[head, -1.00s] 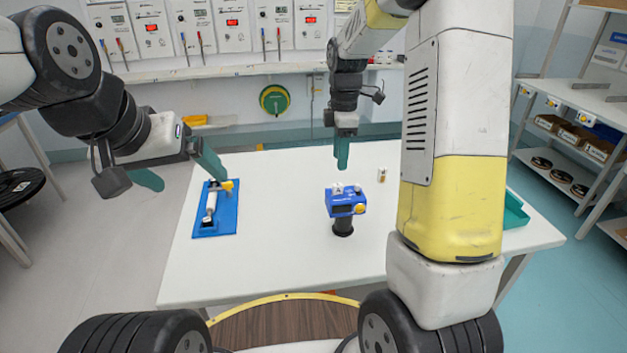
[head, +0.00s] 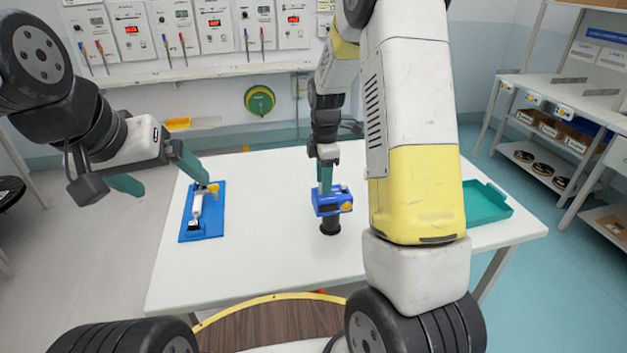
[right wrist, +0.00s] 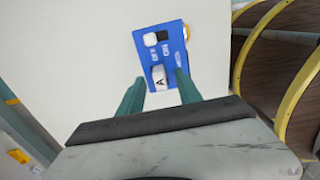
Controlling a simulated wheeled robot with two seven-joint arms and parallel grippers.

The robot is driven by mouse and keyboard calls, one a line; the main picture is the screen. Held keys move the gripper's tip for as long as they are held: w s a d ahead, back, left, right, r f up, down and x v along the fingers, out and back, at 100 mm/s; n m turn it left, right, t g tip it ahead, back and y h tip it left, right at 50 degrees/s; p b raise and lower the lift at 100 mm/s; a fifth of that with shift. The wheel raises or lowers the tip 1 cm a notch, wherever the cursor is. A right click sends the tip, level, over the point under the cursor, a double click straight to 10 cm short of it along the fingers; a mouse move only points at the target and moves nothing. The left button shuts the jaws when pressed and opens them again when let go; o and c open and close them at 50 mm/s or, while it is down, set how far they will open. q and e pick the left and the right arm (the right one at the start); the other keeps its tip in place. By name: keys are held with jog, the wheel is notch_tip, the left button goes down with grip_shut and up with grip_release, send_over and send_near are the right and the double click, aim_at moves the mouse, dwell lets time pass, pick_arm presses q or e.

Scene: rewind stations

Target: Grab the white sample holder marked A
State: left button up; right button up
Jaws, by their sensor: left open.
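The white sample holder marked A (right wrist: 158,78) stands in the blue device (right wrist: 141,50), near its edge, in the right wrist view. The blue device also shows in the head view (head: 327,207), on a black round stand on the white table. My right gripper (head: 325,190) is down over the device and hides the holder in the head view. In the right wrist view its green fingers are open on either side of the holder, with a gap on each side. My left gripper (head: 172,185) is open and empty, by the table's left edge.
A blue board (head: 202,229) with a white tool on it lies at the table's left. A teal tray (head: 486,218) is at the right, partly behind my right arm. A second white block (right wrist: 150,39) sits on the blue device beside a dark square.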

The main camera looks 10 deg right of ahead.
grip_shut()
